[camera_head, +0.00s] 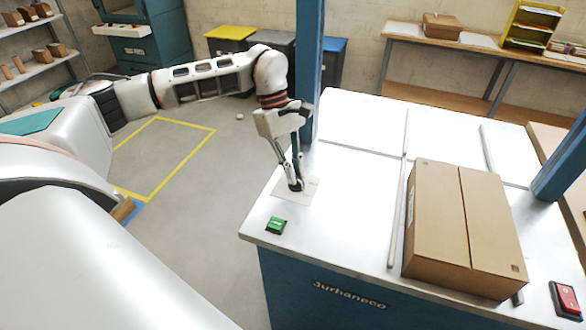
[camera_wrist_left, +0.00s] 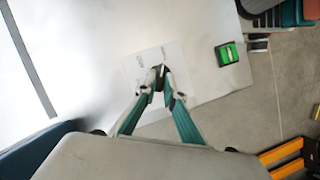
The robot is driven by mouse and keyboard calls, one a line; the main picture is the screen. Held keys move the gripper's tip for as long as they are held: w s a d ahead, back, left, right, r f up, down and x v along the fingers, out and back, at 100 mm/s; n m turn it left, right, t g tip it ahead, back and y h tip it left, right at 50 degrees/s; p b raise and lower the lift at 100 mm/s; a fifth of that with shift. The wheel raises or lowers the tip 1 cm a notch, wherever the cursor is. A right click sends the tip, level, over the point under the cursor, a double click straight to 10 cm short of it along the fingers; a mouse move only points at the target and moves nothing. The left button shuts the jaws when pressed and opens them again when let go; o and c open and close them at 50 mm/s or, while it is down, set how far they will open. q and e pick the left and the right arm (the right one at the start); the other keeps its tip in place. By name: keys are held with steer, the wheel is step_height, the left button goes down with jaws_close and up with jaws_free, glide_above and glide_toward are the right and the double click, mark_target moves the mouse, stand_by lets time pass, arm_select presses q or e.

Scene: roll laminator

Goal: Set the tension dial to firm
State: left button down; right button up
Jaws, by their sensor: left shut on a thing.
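The tension dial shows as a small dark knob in the left wrist view (camera_wrist_left: 160,71), between my fingertips. It stands on a pale label plate (camera_head: 312,188) on the machine's white top, near its left edge. My left gripper (camera_head: 296,184) points down onto the dial and is shut on it. It also shows in the left wrist view (camera_wrist_left: 163,78). The fingers hide most of the dial, and I cannot read its setting. Faint markings on the plate (camera_wrist_left: 138,84) are too small to read. My right gripper is not in view.
A green switch (camera_head: 276,225) sits on the white top (camera_head: 340,235) just in front of the plate. A cardboard box (camera_head: 462,225) stands to the right, and a red switch (camera_head: 567,299) is at the front right corner. A blue post (camera_head: 309,75) rises behind my left gripper.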

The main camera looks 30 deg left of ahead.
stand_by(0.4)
arm_select(q)
steer(key=c, duration=2.1)
jaws_free()
steer(key=shift+c, duration=0.2)
steer(key=shift+r, duration=0.1)
steer(key=v, duration=1.1)
steer(key=shift+r, duration=0.4)
steer(key=shift+s+a+f, duration=0.1)
steer(key=shift+a, duration=0.05)
